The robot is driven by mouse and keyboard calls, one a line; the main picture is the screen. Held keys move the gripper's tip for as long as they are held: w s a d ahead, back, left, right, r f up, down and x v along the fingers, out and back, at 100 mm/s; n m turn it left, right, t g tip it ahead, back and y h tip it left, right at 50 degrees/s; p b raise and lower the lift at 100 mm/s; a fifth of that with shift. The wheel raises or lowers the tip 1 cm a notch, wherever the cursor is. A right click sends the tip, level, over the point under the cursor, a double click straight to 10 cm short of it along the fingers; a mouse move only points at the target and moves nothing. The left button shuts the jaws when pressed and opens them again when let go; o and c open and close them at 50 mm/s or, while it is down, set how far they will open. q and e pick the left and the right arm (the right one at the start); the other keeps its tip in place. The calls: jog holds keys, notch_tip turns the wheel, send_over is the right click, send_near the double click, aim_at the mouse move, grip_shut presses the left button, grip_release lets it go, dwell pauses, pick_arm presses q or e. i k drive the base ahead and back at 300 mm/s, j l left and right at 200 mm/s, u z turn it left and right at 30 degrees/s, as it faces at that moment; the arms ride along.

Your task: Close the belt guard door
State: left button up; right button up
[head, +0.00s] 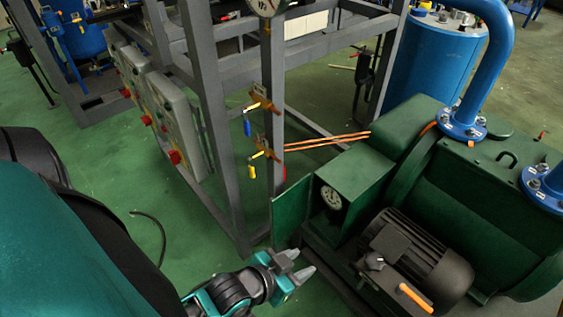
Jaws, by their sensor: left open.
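The belt guard door (290,214) is a flat green panel. It stands swung open at the left side of the green guard box (352,180) on the pump. My right gripper is not in view.
A black motor (415,255) with an orange-handled lever (415,297) sits right of the gripper. A grey steel frame (220,130) with valves (262,103) and a control box (178,122) stands behind left.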

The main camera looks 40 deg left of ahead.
aim_at(287, 210)
jog(key=k+j+z, duration=0.1)
jog(key=j, duration=0.35)
jog(key=k+j+z, duration=0.1)
jog(key=j, duration=0.35)
jog(key=k+j+z, duration=0.15)
jog(key=j, duration=0.25)
jog(key=k+j+z, duration=0.1)
jog(key=j, duration=0.35)
jog(key=k+j+z, duration=0.1)
jog(key=j, duration=0.3)
jog(key=k+j+z, duration=0.1)
jog(key=j, duration=0.3)
jog(key=k+j+z, duration=0.15)
jog(key=k+j, duration=0.15)
jog(key=k+j+z, duration=0.1)
jog(key=j, duration=0.3)
jog(key=i+l+z, duration=0.35)
jog(key=i+z, duration=0.2)
